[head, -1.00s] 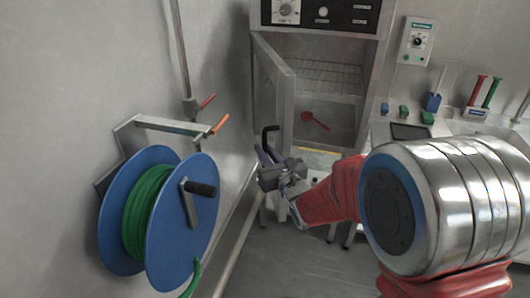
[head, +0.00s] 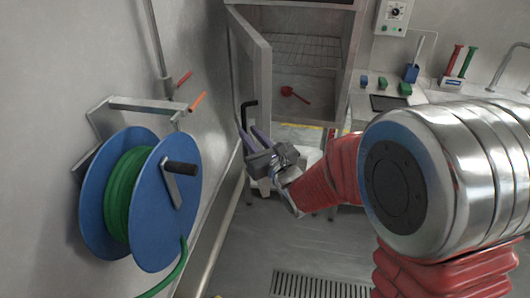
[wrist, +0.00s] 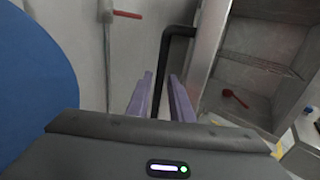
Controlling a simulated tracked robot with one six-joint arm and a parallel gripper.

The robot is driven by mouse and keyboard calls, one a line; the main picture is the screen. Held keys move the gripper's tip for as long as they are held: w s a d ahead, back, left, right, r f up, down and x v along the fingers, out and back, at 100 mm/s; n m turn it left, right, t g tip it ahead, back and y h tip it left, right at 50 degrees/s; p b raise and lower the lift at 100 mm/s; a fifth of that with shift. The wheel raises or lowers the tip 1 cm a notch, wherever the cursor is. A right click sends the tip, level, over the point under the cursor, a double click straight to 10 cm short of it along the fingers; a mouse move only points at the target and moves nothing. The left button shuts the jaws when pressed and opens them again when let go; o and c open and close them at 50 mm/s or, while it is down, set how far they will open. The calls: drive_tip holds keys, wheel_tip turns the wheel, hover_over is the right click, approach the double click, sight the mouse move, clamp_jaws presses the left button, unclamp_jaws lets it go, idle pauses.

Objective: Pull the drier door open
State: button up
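The drier door (head: 250,62) stands swung open toward the left wall, hinged on the left of the cabinet. Its black bar handle (head: 249,113) sticks out near the door's free edge. My gripper (head: 252,133) is at the lower part of the handle. In the wrist view the handle (wrist: 175,50) runs down between the two purple fingers (wrist: 162,92). The fingers are apart, with a small gap showing on the right of the handle. The handle's lower end is hidden behind the gripper body.
The drier interior (head: 300,70) shows a wire rack and a red scoop (head: 290,93). A blue hose reel (head: 165,205) with green hose stands out from the left wall. A counter (head: 440,97) is at the right. Open floor with a grate (head: 320,285) lies below.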

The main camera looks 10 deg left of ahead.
drive_tip(key=v, duration=0.9)
drive_tip(key=shift+d, duration=0.3)
drive_tip(key=shift+c, duration=1.4)
drive_tip(key=w+d+f, duration=0.1)
drive_tip(key=w+d, duration=0.1)
drive_tip(key=w+d+f+h, duration=0.1)
drive_tip(key=w+d, duration=0.1)
drive_tip(key=d, duration=0.1)
drive_tip(key=w+d+f+m+t+h, duration=0.1)
drive_tip(key=w+d, duration=0.1)
drive_tip(key=d, duration=0.1)
drive_tip(key=shift+w+d, duration=0.1)
drive_tip(key=shift+d, duration=0.05)
clamp_jaws()
drive_tip(key=w+d+n+g+y, duration=0.55)
drive_tip(key=d+n, duration=0.35)
drive_tip(key=n, duration=0.6)
drive_tip(key=s+n+g, duration=0.1)
drive_tip(key=n, duration=0.2)
drive_tip(key=s+a+n+g+y, duration=0.1)
drive_tip(key=n, duration=0.3)
drive_tip(key=r+n+g+y, duration=0.1)
drive_tip(key=n+g, duration=0.1)
drive_tip(key=n, duration=0.1)
drive_tip(key=shift+s+a+n, duration=0.3)
drive_tip(key=shift+s+a, duration=0.05)
drive_tip(key=shift+s, duration=0.05)
